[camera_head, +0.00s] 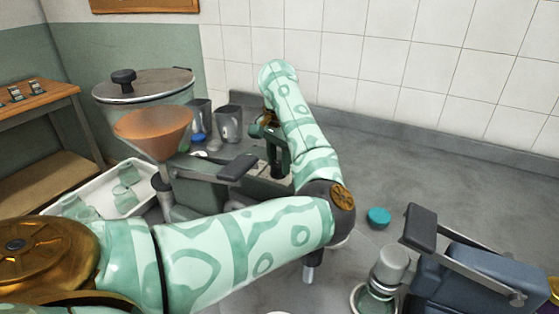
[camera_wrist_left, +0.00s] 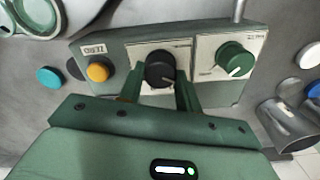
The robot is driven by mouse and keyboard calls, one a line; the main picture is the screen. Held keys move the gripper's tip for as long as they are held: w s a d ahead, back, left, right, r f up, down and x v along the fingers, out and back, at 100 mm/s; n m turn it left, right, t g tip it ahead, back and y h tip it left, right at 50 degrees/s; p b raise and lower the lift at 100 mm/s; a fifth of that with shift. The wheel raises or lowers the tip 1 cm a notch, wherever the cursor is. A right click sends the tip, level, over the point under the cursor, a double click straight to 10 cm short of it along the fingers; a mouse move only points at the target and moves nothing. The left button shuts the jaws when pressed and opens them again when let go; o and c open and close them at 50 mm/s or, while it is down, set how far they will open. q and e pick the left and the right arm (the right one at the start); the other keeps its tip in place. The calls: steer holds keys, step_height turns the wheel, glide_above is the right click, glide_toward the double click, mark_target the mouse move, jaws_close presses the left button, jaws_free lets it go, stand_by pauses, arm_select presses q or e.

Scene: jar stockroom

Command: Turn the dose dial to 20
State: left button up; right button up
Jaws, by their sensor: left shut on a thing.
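A control box (camera_wrist_left: 115,48) fills the middle of the left wrist view. On it are a black dial (camera_wrist_left: 160,68) on a pale plate, a green dial (camera_wrist_left: 234,60) with a white pointer line to its right, and an orange button (camera_wrist_left: 97,72) at the left. My left gripper (camera_wrist_left: 159,80) is shut on the black dial, one finger on each side. The dial's scale is too small and covered to read. In the head view my left gripper (camera_head: 275,150) reaches down at the box, whose dials are hidden there. My right gripper is not in view.
An orange funnel (camera_head: 152,130) and a lidded pot (camera_head: 145,85) stand at the left, above a white tray (camera_head: 98,192) with glass jars. Grey cups (camera_head: 229,124) stand behind. A blue-grey lever device (camera_head: 470,275) stands front right. The counter at right is mostly clear.

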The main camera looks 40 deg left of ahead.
mark_target(279, 163)
arm_select(q)
steer(key=o, duration=1)
steer(key=shift+r, duration=0.15)
step_height(279, 163, up, 16)
steer(key=p, duration=0.5)
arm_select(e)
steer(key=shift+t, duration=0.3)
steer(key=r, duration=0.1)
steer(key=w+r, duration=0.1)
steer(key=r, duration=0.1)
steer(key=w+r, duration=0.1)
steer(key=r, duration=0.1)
